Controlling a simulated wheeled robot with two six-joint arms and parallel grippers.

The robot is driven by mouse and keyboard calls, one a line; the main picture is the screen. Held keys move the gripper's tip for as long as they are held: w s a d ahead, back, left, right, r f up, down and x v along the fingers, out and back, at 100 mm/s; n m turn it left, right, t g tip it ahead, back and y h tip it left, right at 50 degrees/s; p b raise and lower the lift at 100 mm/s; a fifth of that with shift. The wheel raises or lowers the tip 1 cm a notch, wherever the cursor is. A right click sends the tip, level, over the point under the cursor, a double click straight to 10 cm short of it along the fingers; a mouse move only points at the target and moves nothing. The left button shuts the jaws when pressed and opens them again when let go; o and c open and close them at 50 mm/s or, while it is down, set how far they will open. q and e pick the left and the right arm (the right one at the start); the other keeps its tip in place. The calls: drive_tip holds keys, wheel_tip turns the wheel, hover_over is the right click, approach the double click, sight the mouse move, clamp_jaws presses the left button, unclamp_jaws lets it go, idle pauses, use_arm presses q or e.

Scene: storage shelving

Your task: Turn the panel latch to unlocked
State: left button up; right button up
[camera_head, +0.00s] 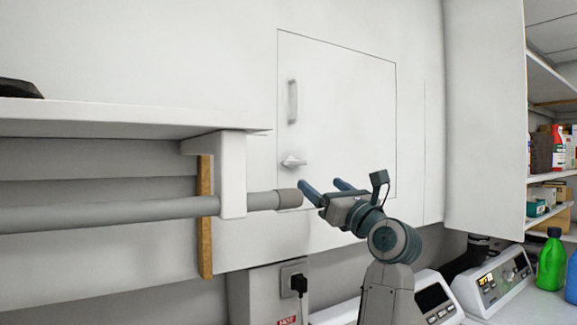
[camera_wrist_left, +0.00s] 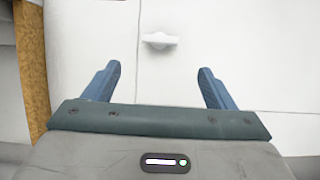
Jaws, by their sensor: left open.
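The white panel (camera_head: 345,110) is a flush square door in the wall, closed. Its latch (camera_head: 293,161) is a small light-grey turn knob near the panel's lower left, with its handle lying about level. A vertical grey pull handle (camera_head: 293,101) sits above it. My left gripper (camera_head: 322,186) is open and empty, just below and right of the latch in the head view. In the left wrist view the latch (camera_wrist_left: 159,40) lies ahead of the two blue fingers (camera_wrist_left: 158,88), centred between them and apart from them. My right gripper is not in view.
A grey rod (camera_head: 110,212) with a white bracket (camera_head: 232,172) and a wooden strip (camera_head: 205,217) stand left of the panel, close to the gripper. Machines (camera_head: 497,280) and bottles (camera_head: 551,260) stand at the lower right. A shelf (camera_head: 110,113) juts out at left.

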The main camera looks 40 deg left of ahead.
sight(298, 164)
use_arm(q)
drive_tip(key=p+x, duration=0.5)
drive_tip(key=x, duration=0.4)
drive_tip(key=shift+a+r, duration=0.2)
drive_tip(key=shift+r, duration=0.1)
drive_tip(key=shift+w+a+r, duration=0.1)
drive_tip(key=shift+w+a, duration=0.1)
drive_tip(key=shift+w, duration=0.05)
drive_tip(key=c, duration=1)
